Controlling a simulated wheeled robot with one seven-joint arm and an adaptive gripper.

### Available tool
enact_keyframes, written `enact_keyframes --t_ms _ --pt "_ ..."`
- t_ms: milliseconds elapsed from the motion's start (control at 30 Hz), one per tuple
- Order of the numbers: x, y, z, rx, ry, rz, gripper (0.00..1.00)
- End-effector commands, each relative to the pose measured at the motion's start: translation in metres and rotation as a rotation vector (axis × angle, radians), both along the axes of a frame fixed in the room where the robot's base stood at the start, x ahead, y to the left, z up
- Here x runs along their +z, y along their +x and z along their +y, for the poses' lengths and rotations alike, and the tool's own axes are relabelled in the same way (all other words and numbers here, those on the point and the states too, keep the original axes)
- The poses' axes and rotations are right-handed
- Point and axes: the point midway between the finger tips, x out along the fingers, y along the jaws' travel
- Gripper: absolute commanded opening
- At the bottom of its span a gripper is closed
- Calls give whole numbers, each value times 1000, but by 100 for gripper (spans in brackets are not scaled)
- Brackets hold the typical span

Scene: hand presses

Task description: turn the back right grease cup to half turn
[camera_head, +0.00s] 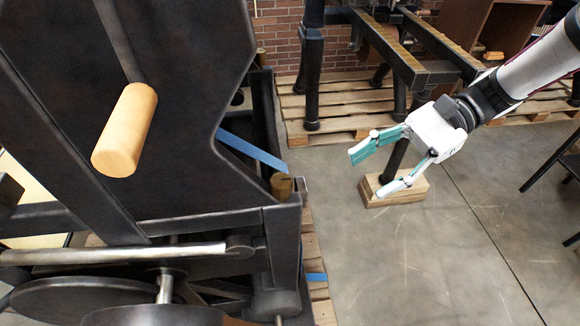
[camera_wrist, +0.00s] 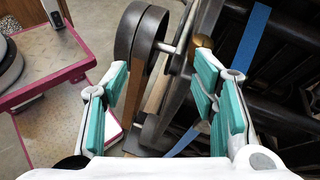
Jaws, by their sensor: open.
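A brass grease cup (camera_head: 282,186) with a dark slot or mark on its top stands upright on the near right corner of the dark press frame. A second small brass piece (camera_head: 261,57), likely another cup, shows farther back on the same frame, partly hidden behind the big dark side plate. My gripper (camera_head: 367,175) is open and empty, in the air to the right of the press, apart from both. In the wrist view a brass cup (camera_wrist: 203,43) shows just past the right finger of my gripper (camera_wrist: 163,68); I cannot tell which cup it is.
A wooden handle (camera_head: 125,130) juts from the side plate (camera_head: 130,60). A blue strap (camera_head: 252,152) crosses the frame. Another press on a pallet (camera_head: 340,110) stands behind. A wooden block (camera_head: 408,192) lies below my gripper. The concrete floor (camera_head: 440,260) is clear at lower right.

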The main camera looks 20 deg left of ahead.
Motion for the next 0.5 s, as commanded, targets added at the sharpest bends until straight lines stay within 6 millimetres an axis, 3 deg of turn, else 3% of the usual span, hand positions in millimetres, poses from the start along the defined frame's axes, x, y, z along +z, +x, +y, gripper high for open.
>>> enact_keyframes --t_ms 200,500 --pt "-35 26 28 -65 92 246 53" --pt "-60 42 45 -115 158 414 53"
